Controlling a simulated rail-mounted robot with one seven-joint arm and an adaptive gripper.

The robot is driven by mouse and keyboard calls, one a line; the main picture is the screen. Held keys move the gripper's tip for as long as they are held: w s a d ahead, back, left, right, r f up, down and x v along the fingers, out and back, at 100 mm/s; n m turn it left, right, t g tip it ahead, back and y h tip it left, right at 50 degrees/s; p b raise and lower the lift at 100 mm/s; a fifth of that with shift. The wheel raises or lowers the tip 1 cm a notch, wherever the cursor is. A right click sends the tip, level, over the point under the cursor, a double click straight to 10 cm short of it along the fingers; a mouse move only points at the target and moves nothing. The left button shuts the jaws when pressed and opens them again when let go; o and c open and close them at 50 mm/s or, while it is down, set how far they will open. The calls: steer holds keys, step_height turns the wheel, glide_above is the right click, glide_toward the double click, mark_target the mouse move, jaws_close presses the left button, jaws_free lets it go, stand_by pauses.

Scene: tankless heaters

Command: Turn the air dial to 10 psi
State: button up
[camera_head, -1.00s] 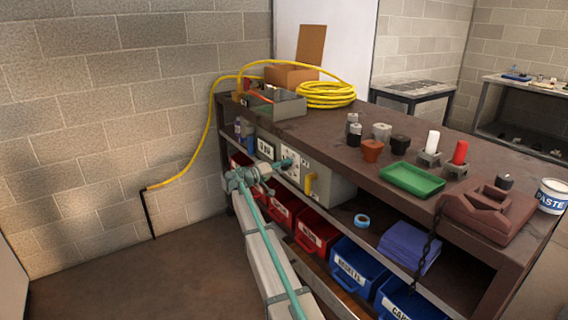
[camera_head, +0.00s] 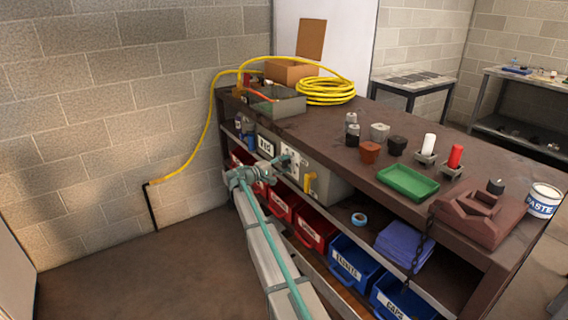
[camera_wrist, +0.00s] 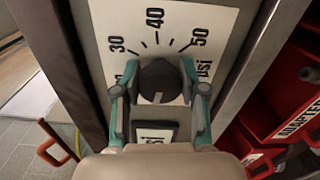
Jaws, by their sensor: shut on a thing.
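The air dial (camera_wrist: 158,82) is a round black knob on a white scale plate (camera_wrist: 190,22) in the wrist view. The plate shows 30, 40 and 50 and part of "psi"; the rest of the scale is hidden. A white mark on the knob's lower part points toward the bottom of the picture. My gripper (camera_wrist: 159,76) has one teal finger on each side of the knob and is shut on it. In the head view my gripper (camera_head: 281,161) reaches the front of the grey box (camera_head: 328,181), where the dial itself is too small to make out.
A dark label plate (camera_wrist: 156,131) sits just below the dial. Red bins (camera_head: 315,228) and blue bins (camera_head: 356,262) stand on the shelf below. Open floor lies left of the bench.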

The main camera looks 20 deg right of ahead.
stand_by(0.4)
steer(key=o, duration=1.2)
steer(key=shift+c, duration=0.2)
steer(key=s+a, duration=0.2)
steer(key=a, duration=1)
